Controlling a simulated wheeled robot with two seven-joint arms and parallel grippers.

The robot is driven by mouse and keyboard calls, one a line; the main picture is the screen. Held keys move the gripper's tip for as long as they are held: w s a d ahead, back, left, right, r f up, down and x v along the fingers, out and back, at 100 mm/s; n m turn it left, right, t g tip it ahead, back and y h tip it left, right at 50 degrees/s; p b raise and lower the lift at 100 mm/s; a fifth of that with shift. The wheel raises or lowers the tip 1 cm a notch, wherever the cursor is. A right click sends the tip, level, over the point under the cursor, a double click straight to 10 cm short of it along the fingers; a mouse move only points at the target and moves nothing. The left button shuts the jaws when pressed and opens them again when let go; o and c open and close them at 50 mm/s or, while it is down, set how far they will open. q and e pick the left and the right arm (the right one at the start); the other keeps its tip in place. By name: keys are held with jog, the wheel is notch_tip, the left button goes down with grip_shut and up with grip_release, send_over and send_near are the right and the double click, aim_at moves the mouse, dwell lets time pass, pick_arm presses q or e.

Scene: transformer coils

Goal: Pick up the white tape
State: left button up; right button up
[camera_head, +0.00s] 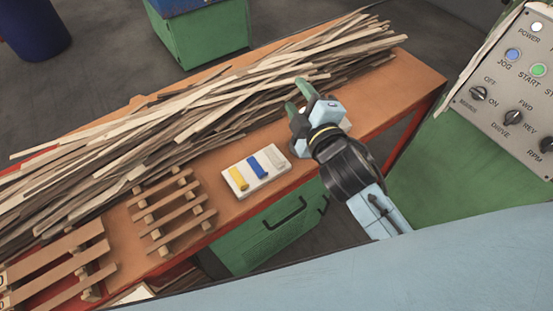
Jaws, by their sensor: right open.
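A small white tray (263,183) lies on the orange-brown bench top near its front edge. On it lie three short strips side by side: a yellow tape (238,179), a blue tape (257,167) and, at the right end, the white tape (275,157). The white tape looks off-white and is fully visible. My right gripper (298,98) is open and empty. It is above and right of the tray, with its green fingertips over the edge of the wood strips, apart from the tape. My left gripper is not in view.
A long pile of thin wood strips (190,125) covers the back of the bench (400,85). Slatted wooden pieces (170,212) lie to the left of the tray. A control panel (515,95) stands at the right. The bench is clear right of my gripper.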

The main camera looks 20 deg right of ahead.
jog(key=a+r+n+t+y, duration=0.1)
jog(key=a+r+n+y, duration=1.15)
jog(key=n, duration=0.55)
jog(key=s+a+n+g+y, duration=0.2)
jog(key=s+a+n+g, duration=0.3)
jog(key=n+g, duration=0.7)
jog(key=s+a+n+g+y, duration=0.3)
jog(key=s+a+n+g, duration=0.3)
jog(key=n, duration=1)
jog(key=n+h, duration=1.5)
jog(key=h, duration=0.4)
send_over(282, 163)
notch_tip(282, 163, down, 22)
notch_tip(282, 163, down, 6)
jog(key=shift+r+b, duration=0.2)
jog(key=shift+b, duration=0.2)
